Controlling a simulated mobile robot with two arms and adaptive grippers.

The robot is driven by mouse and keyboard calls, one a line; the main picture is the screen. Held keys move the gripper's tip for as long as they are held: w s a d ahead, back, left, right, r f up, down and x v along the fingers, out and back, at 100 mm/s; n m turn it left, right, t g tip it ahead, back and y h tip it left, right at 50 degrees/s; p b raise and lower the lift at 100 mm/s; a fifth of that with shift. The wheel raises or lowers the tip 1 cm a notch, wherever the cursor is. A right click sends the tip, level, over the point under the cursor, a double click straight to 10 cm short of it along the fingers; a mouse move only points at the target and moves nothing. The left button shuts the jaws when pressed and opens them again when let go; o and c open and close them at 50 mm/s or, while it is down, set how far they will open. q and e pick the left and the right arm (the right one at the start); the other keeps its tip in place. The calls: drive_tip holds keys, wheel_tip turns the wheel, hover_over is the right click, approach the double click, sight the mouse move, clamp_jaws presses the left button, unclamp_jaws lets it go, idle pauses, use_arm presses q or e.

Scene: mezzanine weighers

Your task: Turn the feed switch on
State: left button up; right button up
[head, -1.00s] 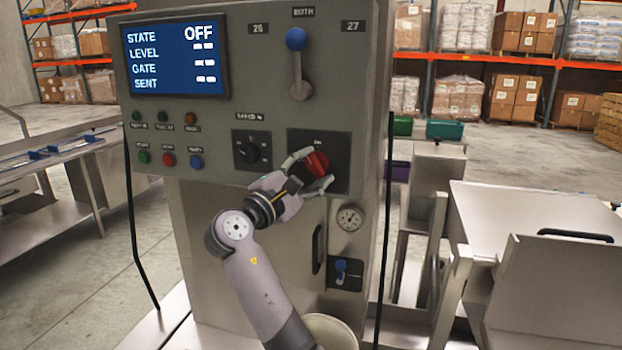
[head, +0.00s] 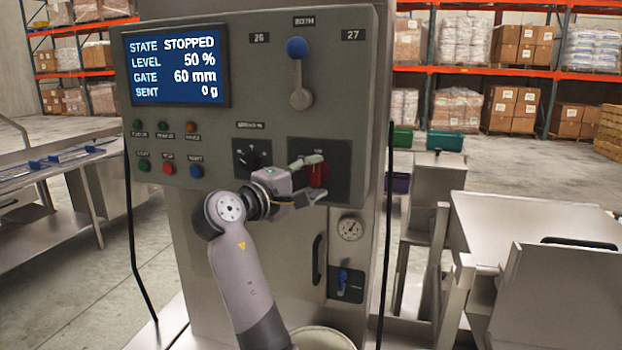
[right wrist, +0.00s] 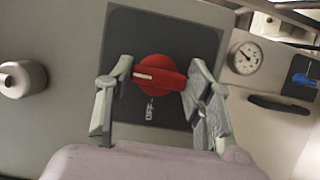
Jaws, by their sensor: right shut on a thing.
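The red feed switch (head: 318,175) sits on a dark square plate (head: 336,158) at the lower right of the grey control panel. An OFF label shows below the knob there. In the head view the handle stands upright, under the label at the plate's top. The display (head: 177,67) reads STOPPED, 50 %, 60 mm, 0 g. My left gripper is out of view.
A black rotary knob (head: 247,158) is left of the switch, with coloured buttons (head: 168,168) further left. A blue-tipped lever (head: 298,70) is above. A gauge (head: 350,229) and small blue valve (head: 343,282) are below. Steel tables stand on both sides.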

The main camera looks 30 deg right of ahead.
drive_tip(key=shift+f, duration=0.1)
drive_tip(key=o, duration=1.2)
drive_tip(key=shift+c, duration=0.2)
drive_tip(key=v, duration=0.7)
drive_tip(key=shift+a, duration=0.25)
